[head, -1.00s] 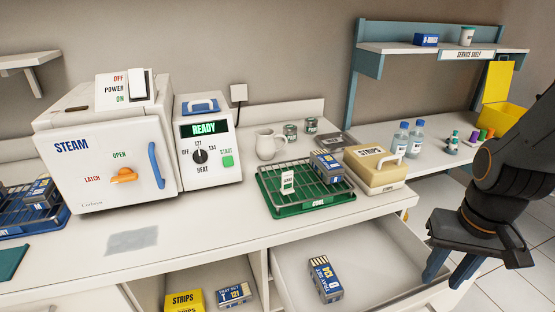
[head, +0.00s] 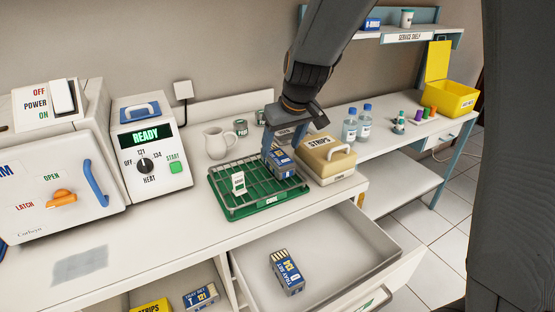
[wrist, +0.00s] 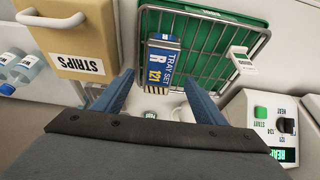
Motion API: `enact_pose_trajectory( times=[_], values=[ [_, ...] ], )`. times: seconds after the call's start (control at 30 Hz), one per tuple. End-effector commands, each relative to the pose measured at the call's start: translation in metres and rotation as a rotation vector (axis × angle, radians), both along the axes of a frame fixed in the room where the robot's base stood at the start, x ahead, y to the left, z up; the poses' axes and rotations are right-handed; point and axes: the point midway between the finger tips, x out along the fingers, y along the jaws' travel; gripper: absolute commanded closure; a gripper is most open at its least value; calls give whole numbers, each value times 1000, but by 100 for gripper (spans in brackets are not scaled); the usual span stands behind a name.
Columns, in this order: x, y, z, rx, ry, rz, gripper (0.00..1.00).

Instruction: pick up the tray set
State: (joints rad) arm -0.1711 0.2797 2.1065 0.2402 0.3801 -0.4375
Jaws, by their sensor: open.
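A blue and white tray set (head: 281,163) stands on the right end of a green wire-rack tray (head: 226,205). In the wrist view the tray set (wrist: 161,62) reads "TRAY SET R 121". My gripper (head: 283,148) is open and empty, right at this tray set. In the wrist view my two blue fingers (wrist: 158,82) are spread, with the tray set's near end in line with the gap between them. I cannot tell whether they touch it. A second tray set (head: 287,271), marked 134, lies in the open drawer. A third tray set (head: 201,295), marked T 121, lies in the lower compartment.
A cream STRIPS box (head: 327,160) stands close right of the rack tray. A jug (head: 218,142) and tins (head: 240,127) are behind. The steriliser (head: 60,190) and control unit (head: 148,150) stand left. The open drawer (head: 340,240) juts out in front.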

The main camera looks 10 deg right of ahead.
Motion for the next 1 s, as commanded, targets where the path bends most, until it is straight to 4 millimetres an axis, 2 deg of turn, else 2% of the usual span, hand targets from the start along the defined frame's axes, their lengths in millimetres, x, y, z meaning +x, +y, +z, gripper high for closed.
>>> enact_pose_trajectory(
  times=[0.6,0.93,1.0],
  values=[
    [24,8,-54,-1,3,-6,35],
    [26,9,-58,-1,2,-7,35],
    [26,9,-58,-1,2,-7,47]
  ],
)
